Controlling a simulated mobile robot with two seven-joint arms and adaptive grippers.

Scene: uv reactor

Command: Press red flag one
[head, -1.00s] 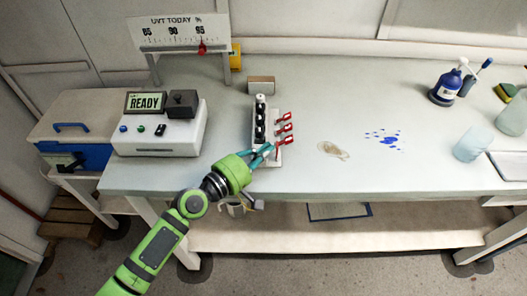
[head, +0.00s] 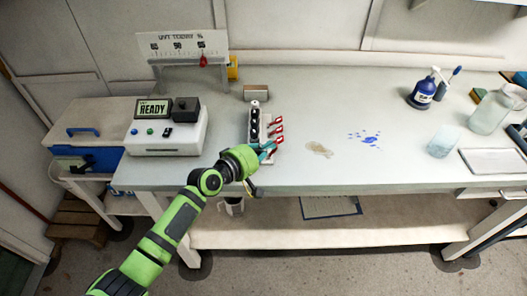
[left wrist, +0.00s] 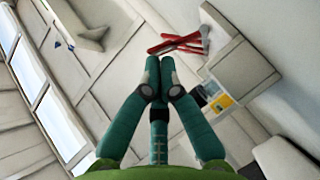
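Three red flags (head: 277,129) stick out to the right from a narrow white block (head: 254,107) with a row of black round parts. The block stands near the bench's front edge. I cannot read which flag is number one. My left gripper (head: 269,149) is at the block's near end, close beside the nearest flag; contact cannot be told. In the left wrist view the red flags (left wrist: 182,43) lie just beyond and right of the fingertips. The left gripper's fingertips (left wrist: 158,66) are together with nothing seen between them. My right gripper is out of view.
A device reading READY (head: 160,131) stands left on the bench (head: 330,172). A gauge sign (head: 188,46) and a small brown box (head: 256,92) are behind. Brown and blue stains mark the open middle.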

